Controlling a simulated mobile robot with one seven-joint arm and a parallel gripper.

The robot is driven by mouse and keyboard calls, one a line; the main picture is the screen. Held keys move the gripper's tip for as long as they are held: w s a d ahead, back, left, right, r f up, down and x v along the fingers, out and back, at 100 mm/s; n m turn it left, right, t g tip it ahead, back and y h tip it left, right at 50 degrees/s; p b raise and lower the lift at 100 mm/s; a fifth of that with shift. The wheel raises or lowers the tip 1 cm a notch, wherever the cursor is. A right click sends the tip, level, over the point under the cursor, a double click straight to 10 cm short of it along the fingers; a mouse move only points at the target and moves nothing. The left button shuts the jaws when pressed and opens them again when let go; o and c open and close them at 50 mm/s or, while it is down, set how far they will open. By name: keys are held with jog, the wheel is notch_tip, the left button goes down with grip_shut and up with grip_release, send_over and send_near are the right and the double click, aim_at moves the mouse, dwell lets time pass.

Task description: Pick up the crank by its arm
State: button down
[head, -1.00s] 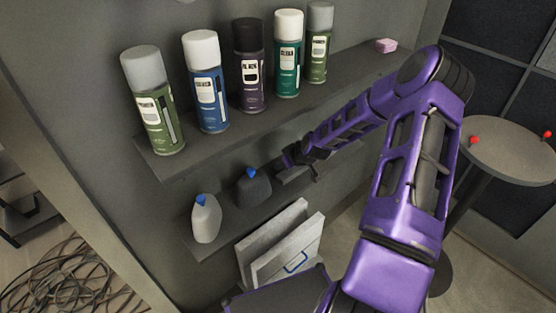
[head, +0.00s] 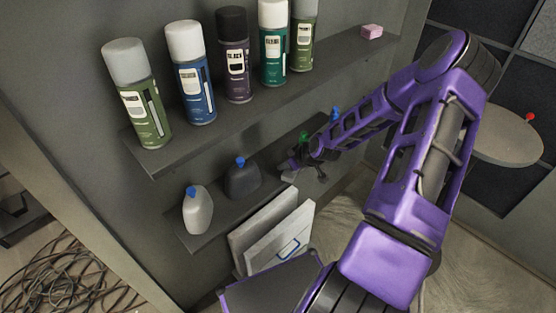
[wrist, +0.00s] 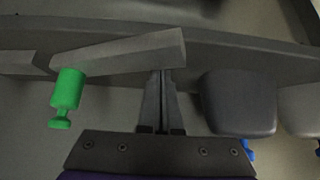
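The crank shows in the wrist view as a long grey bar, its arm (wrist: 120,52), with a green handle (wrist: 67,90) at its left end. In the head view the green handle (head: 304,136) stands upright on the lower shelf, just behind my gripper (head: 293,165). In the wrist view my gripper (wrist: 161,76) has its two fingers close together, with only a narrow gap between them. The fingers meet the edge of the bar near its right end. The tips are hidden there, and no grip on the bar can be made out.
A dark jug (head: 242,180) and a white jug (head: 197,212) stand on the lower shelf (head: 222,221), left of my gripper. Another blue cap (head: 335,114) shows beyond my forearm. Several spray cans and a pink block (head: 372,32) sit on the upper shelf (head: 255,96).

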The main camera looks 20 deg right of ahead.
jog(key=shift+f, duration=0.1)
jog(key=w, duration=0.1)
jog(key=w+a+b, duration=0.1)
jog(key=w, duration=0.2)
jog(key=shift+a+b, duration=0.3)
jog(key=shift+a, duration=0.05)
jog(key=p+v, duration=0.2)
jog(key=v, duration=0.8)
jog(key=shift+d, duration=0.15)
jog(key=s+d+r+m+t+h+b, duration=0.1)
jog(key=s+d+t, duration=0.15)
jog(key=d, duration=0.25)
jog(key=s+d+m+t+b, duration=0.1)
jog(key=s+d+m, duration=0.15)
jog(key=d, duration=0.25)
jog(key=b, duration=0.2)
send_near(305, 132)
jog(key=shift+h, duration=0.4)
jog(key=x, duration=0.6)
jog(key=shift+w+a+f, duration=0.15)
jog(key=shift+w+a, duration=0.05)
jog(key=shift+w, duration=0.1)
